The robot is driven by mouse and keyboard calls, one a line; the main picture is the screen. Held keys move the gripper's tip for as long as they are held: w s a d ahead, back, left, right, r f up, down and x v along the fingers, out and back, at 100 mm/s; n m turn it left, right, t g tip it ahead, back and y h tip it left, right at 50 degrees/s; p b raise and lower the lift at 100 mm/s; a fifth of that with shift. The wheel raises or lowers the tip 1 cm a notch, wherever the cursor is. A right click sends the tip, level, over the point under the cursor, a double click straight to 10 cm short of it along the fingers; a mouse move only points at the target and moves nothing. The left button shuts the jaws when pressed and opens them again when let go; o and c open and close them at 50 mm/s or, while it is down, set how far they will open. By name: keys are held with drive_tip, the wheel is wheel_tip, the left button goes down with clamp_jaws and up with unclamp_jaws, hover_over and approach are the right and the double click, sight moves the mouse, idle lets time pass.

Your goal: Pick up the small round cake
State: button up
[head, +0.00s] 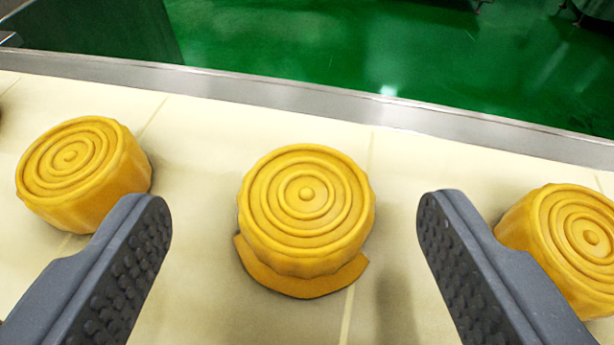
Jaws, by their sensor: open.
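A small round cake (306,205) stands upright in the middle of the head view. It is golden yellow, with concentric rings on top and a scalloped side. A flat orange-brown piece (300,279) shows at its near side, partly under it. My gripper (294,222) is open and empty. One finger is on each side of this cake, with clear gaps, and neither finger appears to touch it. The lower parts of the fingers run out of the picture.
A similar cake (80,170) stands at the left, close to the left finger in the picture. Another cake (568,240) is at the right, partly behind the right finger. They stand on a cream belt (210,135) with a metal rail (330,105) behind. A green floor (330,45) lies beyond.

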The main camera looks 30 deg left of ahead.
sight(304, 201)
drive_tip(key=x, duration=0.4)
drive_tip(key=shift+d+f+b, duration=0.15)
drive_tip(key=shift+b, duration=0.15)
drive_tip(key=c, duration=1.1)
drive_tip(key=shift+o, duration=0.2)
